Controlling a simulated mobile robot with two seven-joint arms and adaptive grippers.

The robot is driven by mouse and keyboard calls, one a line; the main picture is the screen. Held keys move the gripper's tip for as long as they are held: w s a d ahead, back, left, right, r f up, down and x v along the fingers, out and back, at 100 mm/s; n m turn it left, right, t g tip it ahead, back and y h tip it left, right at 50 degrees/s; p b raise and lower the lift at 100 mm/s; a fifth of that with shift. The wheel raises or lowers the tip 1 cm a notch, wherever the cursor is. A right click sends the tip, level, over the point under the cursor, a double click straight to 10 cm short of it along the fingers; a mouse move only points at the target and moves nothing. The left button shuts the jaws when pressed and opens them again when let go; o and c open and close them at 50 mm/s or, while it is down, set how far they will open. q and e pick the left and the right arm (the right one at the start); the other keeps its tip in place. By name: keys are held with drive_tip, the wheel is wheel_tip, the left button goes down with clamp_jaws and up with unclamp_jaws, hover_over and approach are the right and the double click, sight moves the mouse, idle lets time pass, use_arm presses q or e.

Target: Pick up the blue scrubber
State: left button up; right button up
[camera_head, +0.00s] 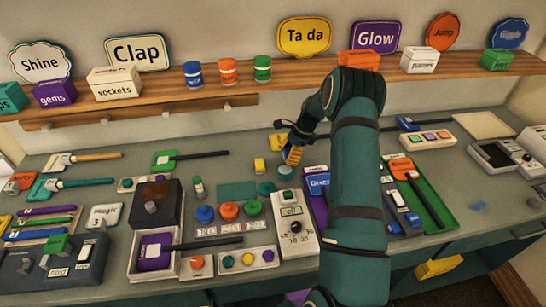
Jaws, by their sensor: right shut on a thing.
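My right gripper (289,143) is over the middle of the bench, left of my raised teal forearm. It is shut on a small orange-and-yellow block (293,156), partly hidden by the fingers. Another yellow piece (277,142) shows just left of the gripper. A small fuzzy blue patch (479,206) lies on the bare right part of the bench. It is too blurred to tell whether it is the blue scrubber. I see no other clear scrubber; my right arm hides part of the bench. My left gripper is not in view.
A wooden shelf (210,101) with boxes and cups runs along the back wall. Buttons, a control box (291,224) and trays crowd the middle of the bench. A green tray (425,199) stands right of my arm. Free bench lies around the blue patch.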

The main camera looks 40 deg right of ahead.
sight(282, 170)
drive_tip(key=s+d, duration=0.2)
drive_tip(key=d, duration=0.2)
drive_tip(key=s+d+b, duration=0.1)
drive_tip(key=s+d, duration=0.2)
drive_tip(key=d, duration=0.1)
drive_tip(key=s+d, duration=0.2)
drive_tip(key=d, duration=0.2)
drive_tip(key=shift+s+d+b, duration=0.25)
drive_tip(key=shift+s+b, duration=0.05)
drive_tip(key=shift+s, duration=0.05)
drive_tip(key=shift+a, duration=0.1)
drive_tip(key=shift+c, duration=0.5)
